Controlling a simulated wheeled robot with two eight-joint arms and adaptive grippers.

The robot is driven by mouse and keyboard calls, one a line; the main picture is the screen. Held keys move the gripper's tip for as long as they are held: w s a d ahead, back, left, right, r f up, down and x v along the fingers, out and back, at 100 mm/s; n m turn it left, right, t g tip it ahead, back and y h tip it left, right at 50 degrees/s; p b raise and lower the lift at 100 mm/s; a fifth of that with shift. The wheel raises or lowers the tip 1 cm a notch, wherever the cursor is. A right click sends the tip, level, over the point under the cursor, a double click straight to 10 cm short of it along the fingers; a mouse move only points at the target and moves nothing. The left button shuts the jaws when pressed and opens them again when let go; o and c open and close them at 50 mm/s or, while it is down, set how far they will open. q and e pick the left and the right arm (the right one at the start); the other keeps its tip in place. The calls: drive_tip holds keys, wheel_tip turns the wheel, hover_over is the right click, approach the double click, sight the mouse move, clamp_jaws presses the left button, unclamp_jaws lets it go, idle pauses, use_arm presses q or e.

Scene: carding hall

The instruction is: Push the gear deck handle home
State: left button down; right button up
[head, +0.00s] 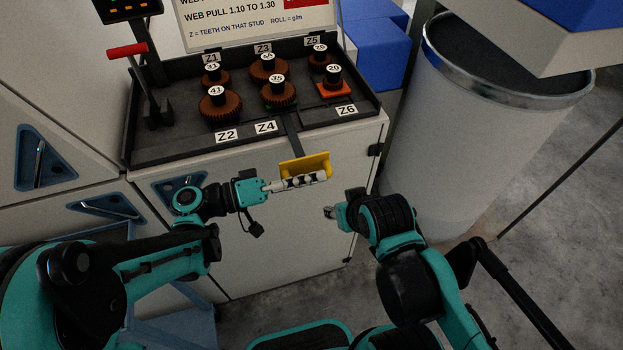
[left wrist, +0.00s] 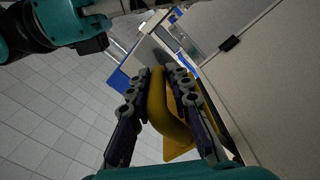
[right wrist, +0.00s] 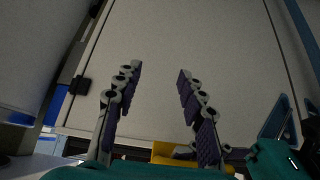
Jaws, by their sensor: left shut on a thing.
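The yellow gear deck handle (head: 304,165) sticks out on a dark bar from the front edge of the gear deck (head: 190,152). My left gripper (head: 308,180) is shut on the handle from the left, and in the left wrist view its two fingers lie on either side of the yellow grip (left wrist: 160,100). My right gripper (head: 333,212) is below and right of the handle, apart from it. In the right wrist view its fingers (right wrist: 158,75) are spread with nothing between them, and part of the yellow handle (right wrist: 170,160) shows at the bottom.
Several brown gears, one at Z2 (head: 220,106), stand on the deck beside labels Z1 to Z6. A red-handled lever (head: 127,51) stands at the deck's left. A large grey can (head: 440,130) stands at the right.

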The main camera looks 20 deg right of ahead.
sight(301, 156)
use_arm(q)
drive_tip(key=w, duration=0.6)
drive_tip(key=shift+w+a+r, duration=0.1)
drive_tip(key=shift+w+r, duration=0.15)
drive_tip(key=c, duration=1.5)
unclamp_jaws()
drive_tip(key=shift+a+f+b, duration=0.1)
drive_tip(key=shift+a+b, duration=0.05)
drive_tip(key=shift+b, duration=0.15)
drive_tip(key=shift+a, duration=0.2)
drive_tip(key=a, duration=1.1)
drive_tip(key=shift+s+a, duration=0.1)
drive_tip(key=shift+a, duration=0.2)
